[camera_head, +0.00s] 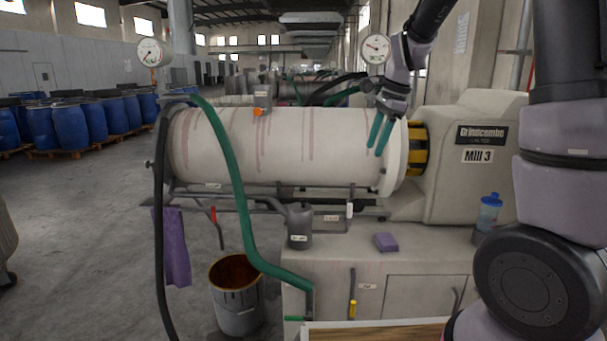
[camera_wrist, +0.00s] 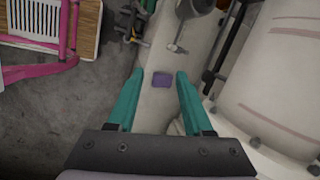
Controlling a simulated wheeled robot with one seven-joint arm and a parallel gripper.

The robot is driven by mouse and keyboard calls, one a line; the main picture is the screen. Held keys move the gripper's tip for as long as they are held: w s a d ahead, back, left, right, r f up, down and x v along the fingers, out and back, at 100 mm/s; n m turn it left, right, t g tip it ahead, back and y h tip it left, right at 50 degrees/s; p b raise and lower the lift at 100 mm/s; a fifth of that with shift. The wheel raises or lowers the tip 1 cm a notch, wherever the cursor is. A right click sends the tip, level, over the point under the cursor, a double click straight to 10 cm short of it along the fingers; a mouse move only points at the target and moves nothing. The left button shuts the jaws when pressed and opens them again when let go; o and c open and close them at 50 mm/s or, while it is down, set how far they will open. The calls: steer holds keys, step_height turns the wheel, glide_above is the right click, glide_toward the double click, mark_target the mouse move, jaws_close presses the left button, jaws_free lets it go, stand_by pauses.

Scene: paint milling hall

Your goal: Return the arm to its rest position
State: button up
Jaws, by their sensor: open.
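My gripper (camera_head: 380,134) has two teal fingers and hangs in front of the right end of the white mill cylinder (camera_head: 275,143) in the head view. The fingers are spread apart with nothing between them. In the wrist view my gripper (camera_wrist: 160,88) points down over the pale bench top. A purple sponge-like block (camera_wrist: 161,80) lies on the bench below, seen between the fingertips and apart from them. The same block (camera_head: 386,242) shows on the bench in the head view. My arm comes down from the top right of the head view.
A blue-capped bottle (camera_head: 489,214) and a grey jug (camera_head: 299,226) stand on the bench (camera_head: 350,262). Green and black hoses, a bucket (camera_head: 237,293) and a hanging purple cloth (camera_head: 173,247) are at left. A pink frame (camera_wrist: 68,45) stands beside a wooden board (camera_wrist: 82,30).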

steer(key=s+d+r+n+t, duration=0.2)
steer(key=s+r+n, duration=0.3)
steer(key=s, duration=0.6)
steer(key=s+d+r+n+t, duration=0.3)
steer(key=s+r+n, duration=0.3)
steer(key=s, duration=0.4)
steer(key=shift+s+n, duration=0.35)
steer(key=shift+n, duration=0.05)
